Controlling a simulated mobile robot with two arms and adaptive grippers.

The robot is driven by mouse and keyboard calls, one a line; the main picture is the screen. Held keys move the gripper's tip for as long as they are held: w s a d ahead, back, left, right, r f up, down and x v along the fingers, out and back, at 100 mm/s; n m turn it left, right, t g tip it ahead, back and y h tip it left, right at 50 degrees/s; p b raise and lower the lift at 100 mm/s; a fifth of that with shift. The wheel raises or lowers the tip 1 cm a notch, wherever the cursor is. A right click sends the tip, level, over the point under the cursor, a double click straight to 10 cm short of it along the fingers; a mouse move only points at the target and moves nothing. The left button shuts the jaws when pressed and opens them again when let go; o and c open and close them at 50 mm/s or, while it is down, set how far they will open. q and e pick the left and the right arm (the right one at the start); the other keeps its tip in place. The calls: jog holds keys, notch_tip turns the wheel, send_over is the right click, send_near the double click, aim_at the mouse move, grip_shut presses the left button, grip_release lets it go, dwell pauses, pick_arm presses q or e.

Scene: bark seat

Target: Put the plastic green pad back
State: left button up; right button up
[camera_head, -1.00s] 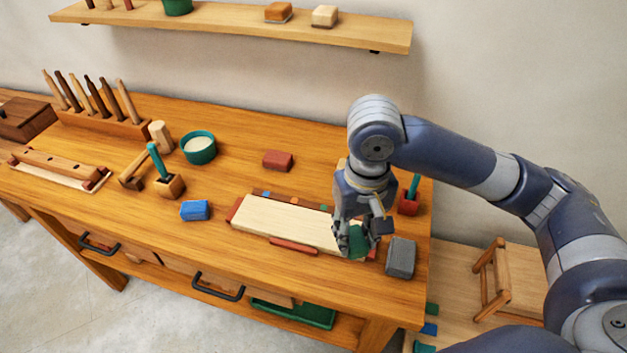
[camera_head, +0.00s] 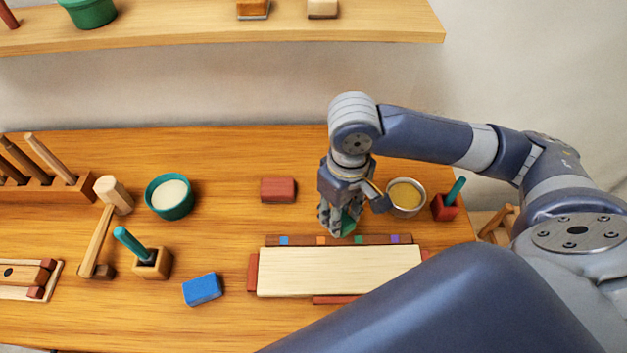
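My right gripper (camera_head: 340,225) comes in from the right and points down behind the pale wooden board (camera_head: 340,271). Its fingers are closed around the green pad (camera_head: 349,220), which shows only partly between them. The gripper is just behind a dark strip (camera_head: 303,240) with blue, orange, green and purple marks along the board's back edge. I cannot tell whether the pad touches the table. My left gripper is not in view.
A bowl of yellowish contents (camera_head: 406,195) stands close right of the gripper, with a red holder (camera_head: 446,207) beyond it. A red block (camera_head: 278,189) lies to the left. A blue block (camera_head: 202,289), teal bowl (camera_head: 170,196) and mallet (camera_head: 100,238) are further left.

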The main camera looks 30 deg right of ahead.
jog(key=shift+s+d+f+n, duration=0.1)
jog(key=shift+d+f+n, duration=0.05)
jog(key=shift+f, duration=0.2)
jog(key=shift+s+d+f+n, duration=0.1)
jog(key=shift+f+n, duration=0.05)
jog(key=shift+f, duration=0.2)
jog(key=shift+d+f, duration=0.25)
jog(key=shift+d, duration=0.05)
jog(key=w, duration=0.3)
jog(key=w+p, duration=0.1)
jog(key=shift+w+d+f, duration=0.15)
jog(key=shift+w+d, duration=0.2)
jog(key=shift+d, duration=0.05)
jog(key=w, duration=0.3)
jog(key=w+p, duration=0.1)
jog(key=w, duration=0.2)
jog(key=w+d+f, duration=0.1)
jog(key=w, duration=0.2)
jog(key=shift+w+d+f+p, duration=0.1)
jog(key=shift+w+p, duration=0.25)
jog(key=shift+w, duration=0.25)
jog(key=shift+f, duration=0.25)
notch_tip(320, 180, down, 2)
jog(key=shift+f+p, duration=0.1)
jog(key=shift+p, duration=0.4)
jog(key=shift+f, duration=0.45)
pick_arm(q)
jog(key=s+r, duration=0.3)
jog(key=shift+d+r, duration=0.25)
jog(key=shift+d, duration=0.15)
